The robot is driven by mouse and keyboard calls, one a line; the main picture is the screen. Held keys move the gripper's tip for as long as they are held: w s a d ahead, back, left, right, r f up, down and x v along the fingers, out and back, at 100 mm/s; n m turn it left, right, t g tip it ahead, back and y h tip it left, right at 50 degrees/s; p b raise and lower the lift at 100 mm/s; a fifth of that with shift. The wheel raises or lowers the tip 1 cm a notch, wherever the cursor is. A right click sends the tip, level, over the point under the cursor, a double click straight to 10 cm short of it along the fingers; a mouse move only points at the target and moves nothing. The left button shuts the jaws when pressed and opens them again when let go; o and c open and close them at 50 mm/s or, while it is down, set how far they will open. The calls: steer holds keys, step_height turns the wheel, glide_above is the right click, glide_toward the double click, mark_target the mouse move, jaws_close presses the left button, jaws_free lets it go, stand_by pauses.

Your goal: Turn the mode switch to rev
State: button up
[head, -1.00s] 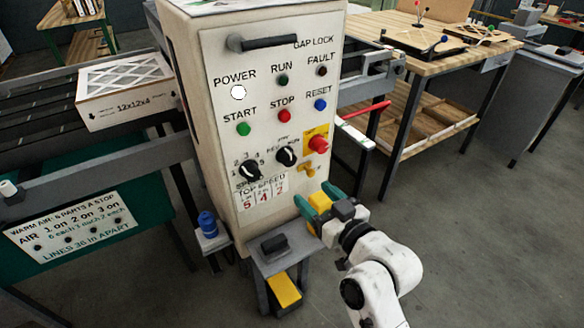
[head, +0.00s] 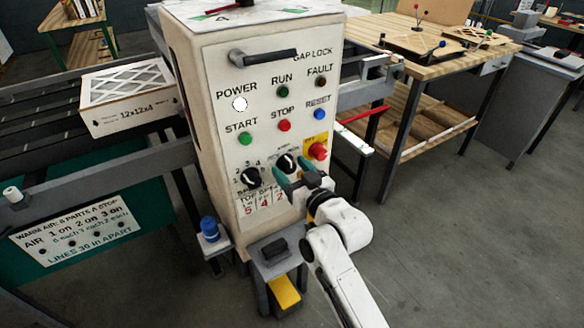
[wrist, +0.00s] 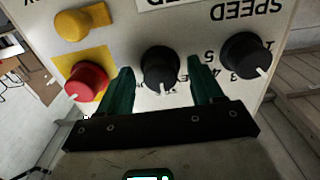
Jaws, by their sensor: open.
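The mode switch (head: 287,163) is a black round knob on the cream control panel, right of the speed knob (head: 251,178). In the wrist view, which is upside down to the panel, the mode switch (wrist: 160,68) shows between my two teal fingers, with a gap on each side. Its white pointer mark faces down in that view, towards its partly hidden lettering. My gripper (head: 292,171) is open and empty at the knob, one finger to either side. I cannot tell how deep the fingers reach past it.
A grey handle (head: 262,52) juts out above. A small stand with a black block (head: 274,248) is below.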

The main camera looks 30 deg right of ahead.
steer(key=shift+w, duration=0.1)
steer(key=shift+c, duration=0.5)
steer(key=c, duration=1)
steer(key=shift+o, duration=0.2)
steer(key=shift+f+b, duration=0.1)
steer(key=shift+b, duration=0.25)
steer(key=n+b, duration=0.3)
steer(key=shift+f, duration=0.15)
steer(key=n+b, duration=0.2)
steer(key=n, duration=0.1)
steer(key=shift+r+n+b, duration=0.2)
steer(key=shift+n+b, duration=0.9)
steer(key=shift+n, duration=0.4)
